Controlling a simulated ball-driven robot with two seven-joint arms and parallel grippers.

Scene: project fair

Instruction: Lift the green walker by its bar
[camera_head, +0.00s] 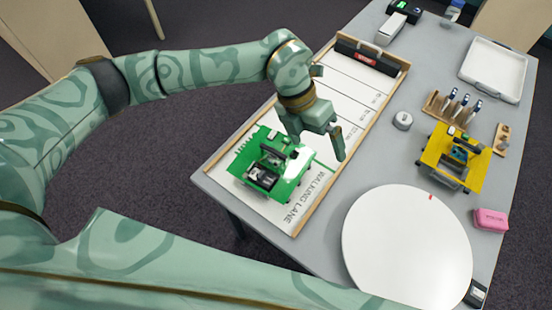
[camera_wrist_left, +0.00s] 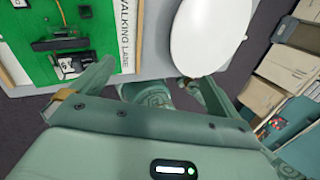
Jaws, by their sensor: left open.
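The green walker (camera_head: 300,166) is a flat green body with dark and white parts on top. It stands on the near end of the white walking lane (camera_head: 312,197). In the left wrist view the walker (camera_wrist_left: 105,35) is at the upper left, cut by the frame, with a dark bar (camera_wrist_left: 62,43) across it. My left gripper (camera_head: 316,143) is open and empty, above the lane at the walker's far right side. Its jaws (camera_wrist_left: 155,72) are beside the walker in the left wrist view, with nothing between them. My right gripper is out of view.
A white round disc (camera_head: 405,245) lies on the grey table at the near right. A yellow walker (camera_head: 440,160), a tool rack (camera_head: 455,106), a white tray (camera_head: 493,68) and a pink block (camera_head: 490,219) are farther right. A small grey cylinder (camera_head: 402,120) stands beside the lane.

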